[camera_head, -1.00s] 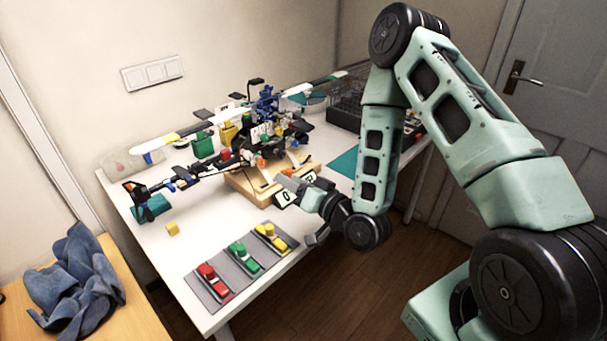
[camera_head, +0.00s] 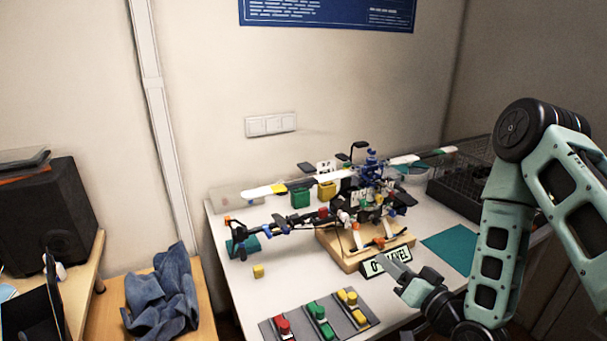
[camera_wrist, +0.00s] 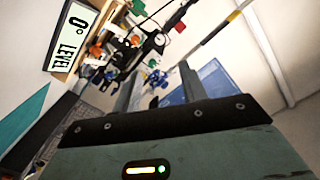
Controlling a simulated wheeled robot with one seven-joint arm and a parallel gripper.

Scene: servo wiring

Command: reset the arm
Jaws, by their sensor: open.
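My arm comes in from the right in the head view. My gripper (camera_head: 405,279) is at the front right part of the white table (camera_head: 285,284), beside the level display (camera_head: 386,263) and in front of the wooden stand. In the wrist view my gripper's two fingers (camera_wrist: 160,90) stand apart with nothing between them. The level display there (camera_wrist: 73,35) reads 0° LEVEL, at the upper left. A model helicopter (camera_head: 365,190) rests on the wooden stand (camera_head: 349,257).
A grey panel (camera_head: 300,318) with red, green and yellow connectors lies at the table's front. A dark wire crate (camera_head: 462,190) stands behind. A blue cloth (camera_head: 163,290) lies on a wooden surface.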

